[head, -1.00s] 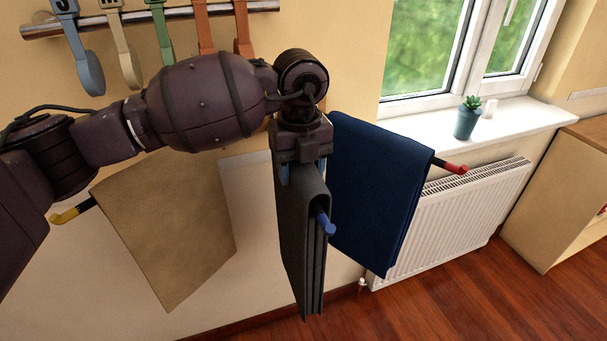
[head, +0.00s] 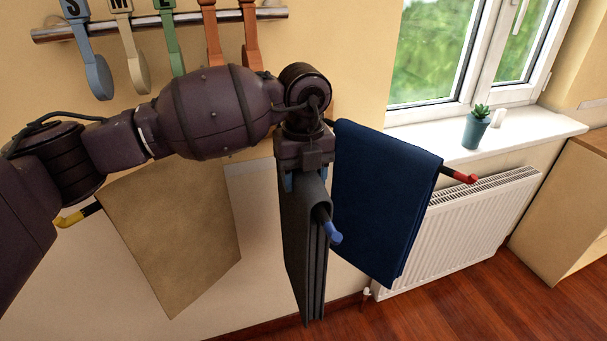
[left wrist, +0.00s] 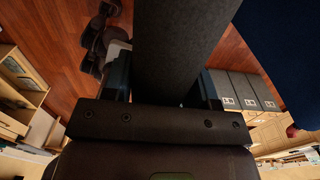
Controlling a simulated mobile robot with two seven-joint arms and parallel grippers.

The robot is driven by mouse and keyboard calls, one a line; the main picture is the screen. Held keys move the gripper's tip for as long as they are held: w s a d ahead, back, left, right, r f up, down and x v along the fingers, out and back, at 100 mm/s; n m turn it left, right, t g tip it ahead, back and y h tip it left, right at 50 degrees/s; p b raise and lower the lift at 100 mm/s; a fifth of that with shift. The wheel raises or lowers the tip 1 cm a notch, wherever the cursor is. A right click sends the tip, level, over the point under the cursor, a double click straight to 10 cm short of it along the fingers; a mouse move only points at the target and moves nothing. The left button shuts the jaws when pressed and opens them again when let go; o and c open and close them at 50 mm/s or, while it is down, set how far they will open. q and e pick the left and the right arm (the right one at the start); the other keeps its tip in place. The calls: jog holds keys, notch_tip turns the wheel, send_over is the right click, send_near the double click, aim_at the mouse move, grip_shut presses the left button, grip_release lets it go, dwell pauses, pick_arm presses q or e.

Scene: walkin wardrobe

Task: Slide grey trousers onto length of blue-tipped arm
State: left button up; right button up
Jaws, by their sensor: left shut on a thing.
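The grey trousers (head: 303,255) hang folded over the blue-tipped arm (head: 331,231). The blue tip and a short dark length of the arm stick out past their front edge; the rest of the arm is hidden beneath the cloth and my gripper. My left gripper (head: 306,180) is above the fold, shut on the trousers, pointing down. In the left wrist view the trousers (left wrist: 185,45) run as a grey band between my two fingers (left wrist: 162,85). My right gripper is in neither view.
Dark blue trousers (head: 385,200) hang close on the right, over a red-tipped arm (head: 462,176). Tan trousers (head: 175,235) hang on the left, by a yellow-tipped arm (head: 75,216). A radiator (head: 465,230) and a window sill with a plant (head: 476,127) stand right. Coloured size tags (head: 130,55) hang above.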

pick_arm(q)
jog(key=o, duration=1.1)
